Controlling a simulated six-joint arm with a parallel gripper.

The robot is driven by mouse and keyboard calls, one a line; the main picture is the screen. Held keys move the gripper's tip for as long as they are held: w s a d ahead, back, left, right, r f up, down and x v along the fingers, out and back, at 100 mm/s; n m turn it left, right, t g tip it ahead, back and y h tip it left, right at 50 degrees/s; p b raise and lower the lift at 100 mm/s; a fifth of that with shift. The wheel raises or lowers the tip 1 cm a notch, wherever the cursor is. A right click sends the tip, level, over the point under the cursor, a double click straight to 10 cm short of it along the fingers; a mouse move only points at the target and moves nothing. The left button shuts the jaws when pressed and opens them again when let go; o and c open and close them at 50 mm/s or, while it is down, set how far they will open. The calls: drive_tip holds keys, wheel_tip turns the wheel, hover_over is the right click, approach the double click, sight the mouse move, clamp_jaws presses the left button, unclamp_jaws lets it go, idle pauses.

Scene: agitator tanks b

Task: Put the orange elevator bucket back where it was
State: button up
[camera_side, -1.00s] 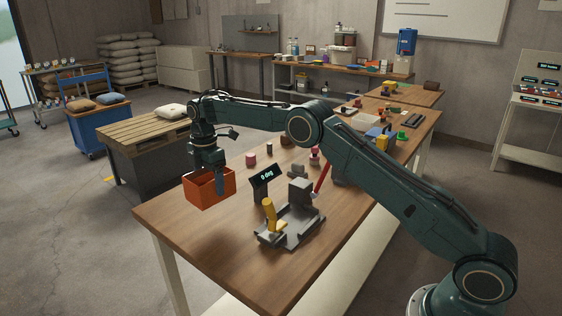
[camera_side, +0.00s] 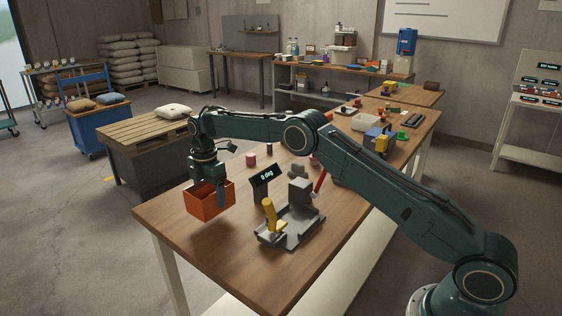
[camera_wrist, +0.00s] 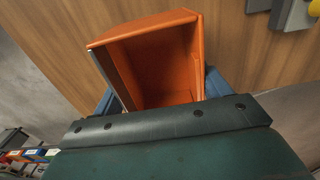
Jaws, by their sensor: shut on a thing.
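The orange elevator bucket (camera_side: 209,203) is an open-topped box. It hangs in my gripper (camera_side: 219,190) near the left front edge of the wooden table (camera_side: 200,264). My gripper is shut on the bucket, with one finger showing against its right side. The bucket looks a little above the table top, with a shadow below it. In the wrist view the bucket (camera_wrist: 160,62) fills the middle, its open inside facing the camera, with wood behind it. Parts of blue fingers show on either side of it. The bucket's underside is hidden.
A grey fixture with a yellow handle (camera_side: 269,216) and a small display reading "0 deg" (camera_side: 264,181) stand right of the bucket. A red cylinder (camera_side: 251,160) lies behind. Several parts crowd the table's far end. The front left table top is mostly clear.

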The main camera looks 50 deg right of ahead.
drive_tip(key=shift+f, duration=2)
drive_tip(key=shift+f, duration=0.15)
drive_tip(key=o, duration=1.2)
drive_tip(key=shift+r, duration=6.15)
